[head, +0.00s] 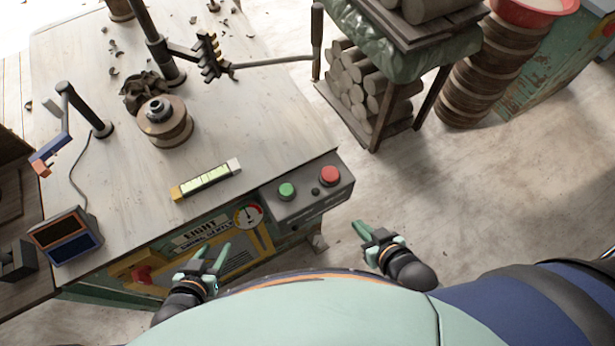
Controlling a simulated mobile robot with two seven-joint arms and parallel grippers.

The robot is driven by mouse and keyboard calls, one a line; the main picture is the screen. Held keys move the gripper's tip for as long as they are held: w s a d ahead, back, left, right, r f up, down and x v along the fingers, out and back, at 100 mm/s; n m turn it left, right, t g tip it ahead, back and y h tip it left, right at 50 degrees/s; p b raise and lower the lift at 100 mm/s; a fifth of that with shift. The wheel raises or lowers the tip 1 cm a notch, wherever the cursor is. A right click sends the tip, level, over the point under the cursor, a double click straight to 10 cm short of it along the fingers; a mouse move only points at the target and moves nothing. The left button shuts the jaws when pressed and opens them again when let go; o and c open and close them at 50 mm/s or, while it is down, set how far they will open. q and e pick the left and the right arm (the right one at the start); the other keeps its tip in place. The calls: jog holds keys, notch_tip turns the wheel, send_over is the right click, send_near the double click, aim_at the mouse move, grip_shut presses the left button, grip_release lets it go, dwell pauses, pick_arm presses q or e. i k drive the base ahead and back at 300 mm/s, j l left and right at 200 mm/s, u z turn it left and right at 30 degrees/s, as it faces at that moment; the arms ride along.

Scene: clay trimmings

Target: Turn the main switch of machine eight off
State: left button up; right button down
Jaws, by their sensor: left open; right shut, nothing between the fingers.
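The machine's front panel carries a sign reading EIGHT (199,228). Low on the left of that panel is a red switch knob (142,275) on a yellow plate; its exact setting is too small to tell. My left gripper (210,256) is open and empty, in front of the panel to the right of the red knob and apart from it. My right gripper (362,231) is shut and empty, out over the floor to the right of the machine's corner.
A grey box with a green button (286,191) and a red button (329,175) sits at the bench's front right corner. A gauge (248,216) is beside the sign. A level (206,180) lies on the bench.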

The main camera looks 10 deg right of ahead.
aim_at(141, 275)
jog(key=u, duration=1.85)
jog(key=j+z, duration=0.2)
jog(key=j, duration=0.45)
jog(key=j+z, duration=0.15)
jog(key=j, duration=0.5)
jog(key=k+j+z, duration=0.2)
jog(key=j, duration=0.45)
jog(key=j+z, duration=0.15)
jog(key=j, duration=0.5)
